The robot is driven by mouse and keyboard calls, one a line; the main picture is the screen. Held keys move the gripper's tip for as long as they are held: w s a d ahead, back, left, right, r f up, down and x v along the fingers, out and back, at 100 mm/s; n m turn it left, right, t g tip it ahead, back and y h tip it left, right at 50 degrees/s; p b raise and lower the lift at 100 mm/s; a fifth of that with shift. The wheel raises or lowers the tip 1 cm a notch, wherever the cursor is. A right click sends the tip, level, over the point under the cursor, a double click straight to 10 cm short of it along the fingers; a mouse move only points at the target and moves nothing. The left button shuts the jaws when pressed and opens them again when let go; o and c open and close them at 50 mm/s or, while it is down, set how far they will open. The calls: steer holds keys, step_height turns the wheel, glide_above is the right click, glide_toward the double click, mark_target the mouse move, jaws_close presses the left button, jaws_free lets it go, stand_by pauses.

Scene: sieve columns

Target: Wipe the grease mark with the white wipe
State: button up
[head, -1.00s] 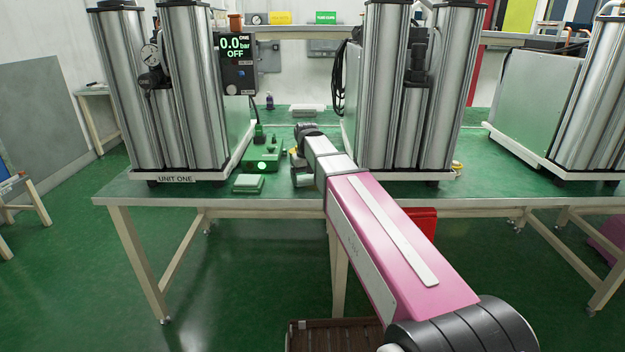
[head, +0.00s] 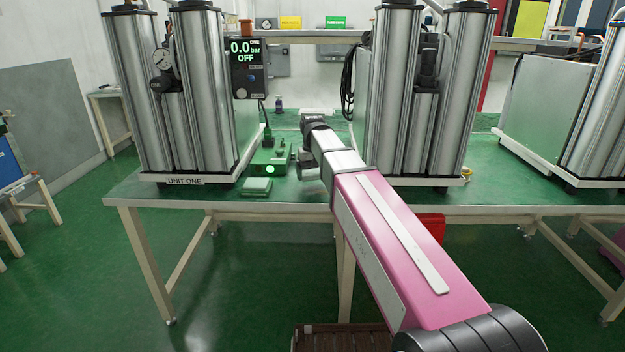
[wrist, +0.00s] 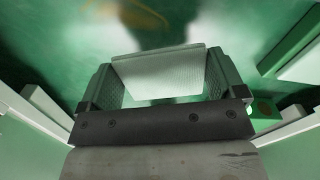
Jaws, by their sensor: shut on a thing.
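The white wipe (wrist: 160,73) is a pale, folded pad. In the wrist view it sits between the two dark, ridged fingers of my gripper (wrist: 162,82), which is shut on it. A brownish smear that looks like the grease mark (wrist: 145,14) shows on the green surface at the top of the wrist view, beyond the wipe. A gap in the picture lies between wipe and smear. I cannot tell whether the wipe touches the surface. In the head view my arm reaches over the bench between two units, and the fingers and the mark cannot be made out.
Silver columns of unit one (head: 200,95) stand left of my arm and another column unit (head: 400,95) stands right. A green device with a lit button (head: 271,160) and a small green block (head: 257,187) sit on the green bench (head: 320,198) left of my wrist.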

steer(key=shift+r, duration=1.1)
steer(key=shift+r, duration=0.15)
steer(key=shift+r, duration=1.35)
steer(key=shift+a, duration=0.1)
